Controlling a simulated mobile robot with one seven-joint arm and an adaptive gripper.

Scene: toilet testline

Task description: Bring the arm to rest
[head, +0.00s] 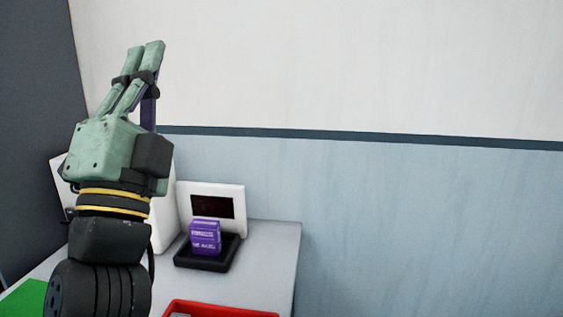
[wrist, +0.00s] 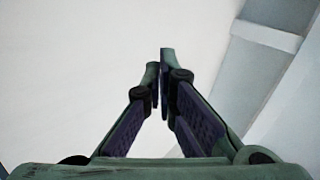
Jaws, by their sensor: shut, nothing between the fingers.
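My gripper (head: 146,58) is raised upright at the left in the head view, its green fingers pointing up in front of the pale wall. In the wrist view its fingertips (wrist: 160,75) come together with nothing between them. My arm below it stands in front of part of the table and hides part of a white device there. The gripper touches nothing that I can see.
A grey table (head: 268,258) stands below. On it are a purple box (head: 205,239) on a black tray (head: 188,262), a white device with a dark screen (head: 212,207), a red tray (head: 222,309) and a green surface (head: 25,300). The wall (head: 430,220) to the right is bare.

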